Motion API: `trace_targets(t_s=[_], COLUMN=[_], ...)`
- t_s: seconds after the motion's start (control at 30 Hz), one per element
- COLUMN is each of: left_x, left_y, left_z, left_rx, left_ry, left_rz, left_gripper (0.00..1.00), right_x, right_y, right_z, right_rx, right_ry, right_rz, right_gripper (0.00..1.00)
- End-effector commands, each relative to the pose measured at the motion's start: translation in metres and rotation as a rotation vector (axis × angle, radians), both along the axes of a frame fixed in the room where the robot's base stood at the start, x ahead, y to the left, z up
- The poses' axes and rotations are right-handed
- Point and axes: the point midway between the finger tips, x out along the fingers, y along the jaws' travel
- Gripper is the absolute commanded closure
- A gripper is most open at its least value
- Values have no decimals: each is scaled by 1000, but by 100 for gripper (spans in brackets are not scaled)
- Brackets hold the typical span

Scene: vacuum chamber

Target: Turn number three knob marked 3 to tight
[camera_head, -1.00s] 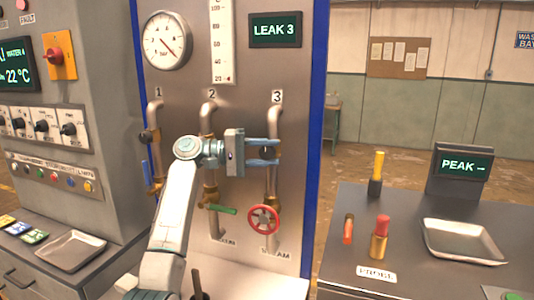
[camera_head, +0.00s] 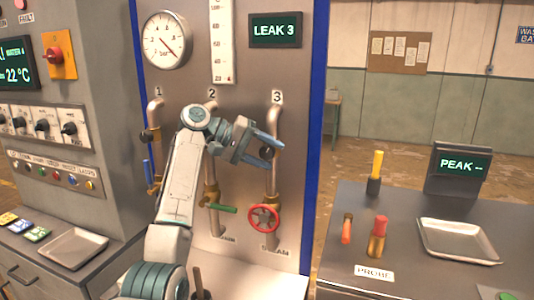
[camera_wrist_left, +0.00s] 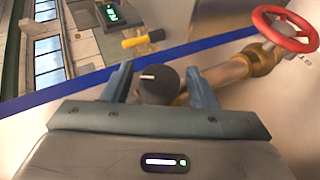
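Pipe 3 (camera_head: 276,120) runs down the panel under the label 3 (camera_head: 277,97). Its dark round knob (camera_head: 266,151) shows between the fingers of my left gripper (camera_head: 274,159). In the left wrist view the knob (camera_wrist_left: 158,83) is black with a white mark on its face. The left gripper (camera_wrist_left: 161,84) stands around it there, one finger on each side, with a gap on both sides. The fingers are open. The display (camera_head: 275,30) reads LEAK 3. My right gripper is not in view.
A red handwheel (camera_head: 264,218) sits below on pipe 3, and a green lever (camera_head: 221,208) is on pipe 2. A side bench at right holds a grey tray (camera_head: 458,240), a yellow-handled tool (camera_head: 377,165) and a red-topped piece (camera_head: 378,230).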

Motion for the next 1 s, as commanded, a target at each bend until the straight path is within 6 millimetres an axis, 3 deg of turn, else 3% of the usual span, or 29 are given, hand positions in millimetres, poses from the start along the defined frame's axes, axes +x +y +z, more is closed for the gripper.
trace_targets(t_s=[0.37, 0.8, 1.0], left_x=[0, -9, -12], left_y=[4, 76, 94], left_z=[1, 34, 45], left_rx=[-1, -1, 0], left_ry=[0, -2, -1], left_rz=[1, 4, 2], left_gripper=[43, 43, 43], right_x=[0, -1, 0], right_y=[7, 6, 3], right_z=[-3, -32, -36], right_rx=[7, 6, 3], right_ry=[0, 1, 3], right_rz=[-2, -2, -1], right_gripper=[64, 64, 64])
